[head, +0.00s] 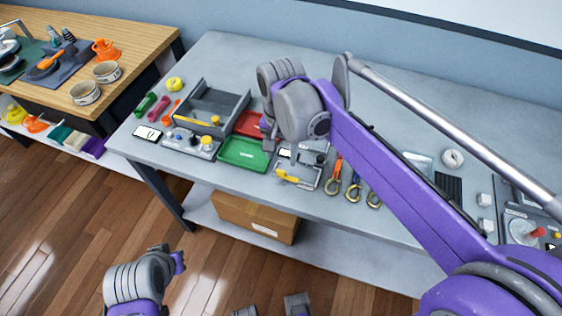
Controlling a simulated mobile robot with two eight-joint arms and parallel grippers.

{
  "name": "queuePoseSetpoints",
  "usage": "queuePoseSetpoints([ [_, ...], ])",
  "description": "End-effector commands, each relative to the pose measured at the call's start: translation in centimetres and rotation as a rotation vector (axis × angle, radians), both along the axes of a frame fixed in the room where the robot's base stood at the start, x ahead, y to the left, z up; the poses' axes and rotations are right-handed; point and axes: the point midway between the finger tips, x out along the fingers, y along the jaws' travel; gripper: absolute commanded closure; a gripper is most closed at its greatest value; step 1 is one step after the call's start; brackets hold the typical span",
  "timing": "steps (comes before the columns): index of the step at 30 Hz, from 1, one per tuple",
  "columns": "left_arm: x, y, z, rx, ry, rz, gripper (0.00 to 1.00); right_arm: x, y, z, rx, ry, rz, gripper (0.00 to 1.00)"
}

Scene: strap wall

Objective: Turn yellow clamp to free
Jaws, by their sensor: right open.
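A yellow clamp handle (290,178) lies across a small grey fixture plate (310,182) near the front edge of the grey bench. My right gripper (268,132) is open above the bench, behind and to the left of the clamp and apart from it. My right wrist hides much of it and the bench behind. My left gripper (178,262) is low at the lower left, in front of the bench and away from the clamp; its fingers do not show clearly.
Green (243,154) and red (251,124) trays and a grey open bin (213,105) stand left of the clamp. A cardboard box (255,216) sits on the shelf below.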

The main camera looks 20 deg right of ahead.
Motion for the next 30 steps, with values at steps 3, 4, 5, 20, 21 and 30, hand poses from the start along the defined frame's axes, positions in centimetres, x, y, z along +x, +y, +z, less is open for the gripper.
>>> queuePoseSetpoints([
  [3, 0.1, 0.0, 0.3, 0.0, -0.001, 0.0, 1.0, 0.0, 0.0, 2.3, 0.0, 0.0, 0.0, 0.38],
  [4, 0.1, 0.0, 0.3, 0.0, -0.001, 0.0, 1.0, 0.0, 0.0, 2.7, 0.0, 0.0, 0.0, 0.38],
  [5, 0.1, 0.0, 0.3, 0.0, -0.001, 0.0, 1.0, 0.0, 0.0, 3.1, 0.0, 0.0, 0.0, 0.38],
  [20, 0.1, 0.0, 0.4, 0.0, -0.002, 0.0, 1.0, 0.0, 0.0, 4.5, 0.0, 0.0, 0.0, 0.38],
  [21, 0.1, 0.0, 0.4, 0.0, -0.002, 0.0, 1.0, 0.0, 0.0, 4.5, 0.0, 0.0, 0.0, 0.38],
  [30, 0.2, 0.0, 0.7, 0.0, -0.003, 0.0, 1.0, -0.8, -0.5, 4.3, 0.003, -0.024, 0.029, 0.38],
])
